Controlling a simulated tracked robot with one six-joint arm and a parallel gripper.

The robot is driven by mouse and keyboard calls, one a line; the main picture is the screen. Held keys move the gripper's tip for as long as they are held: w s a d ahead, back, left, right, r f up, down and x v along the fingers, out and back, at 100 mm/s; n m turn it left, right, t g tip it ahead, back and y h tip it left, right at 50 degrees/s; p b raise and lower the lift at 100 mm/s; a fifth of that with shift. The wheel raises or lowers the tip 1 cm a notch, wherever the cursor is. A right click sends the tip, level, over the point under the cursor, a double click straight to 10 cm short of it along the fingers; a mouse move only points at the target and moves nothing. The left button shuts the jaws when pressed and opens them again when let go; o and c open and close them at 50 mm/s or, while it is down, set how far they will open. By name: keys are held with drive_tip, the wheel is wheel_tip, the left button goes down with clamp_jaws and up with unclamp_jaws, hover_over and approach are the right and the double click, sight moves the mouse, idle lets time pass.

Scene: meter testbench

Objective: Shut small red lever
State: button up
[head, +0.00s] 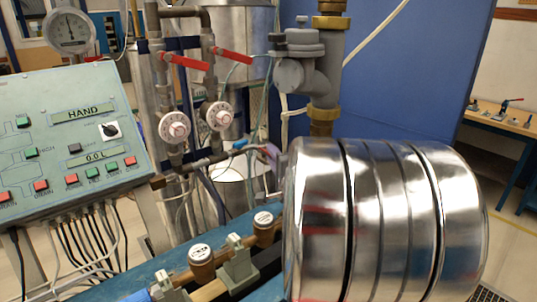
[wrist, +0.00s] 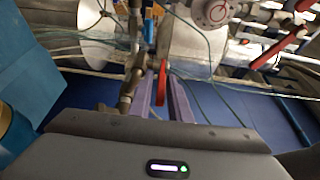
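The small red lever (wrist: 163,82) shows in the wrist view, on pipework near the picture's middle. It lies between the two purple fingers of my gripper (wrist: 162,95). The fingers are apart, with a gap on either side of the lever, the wider one on the right. I cannot tell whether either finger touches it. In the head view, my gripper's purple fingertips (head: 268,150) show only in part, near the right end of the horizontal pipe. The small red lever cannot be made out there.
Two larger red levers (head: 187,61) (head: 232,56) sit above white dials (head: 174,127) on vertical pipes. A control panel (head: 75,140) stands at left. A thick grey pipe (head: 318,75) rises behind my fingers. Brass meters (head: 202,262) line the bench below. Thin hoses hang around the pipes.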

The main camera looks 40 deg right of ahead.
drive_tip(key=shift+w+d, duration=0.1)
drive_tip(key=shift+c, duration=0.2)
drive_tip(key=shift+s+d, duration=0.1)
drive_tip(key=shift+s, duration=0.1)
clamp_jaws()
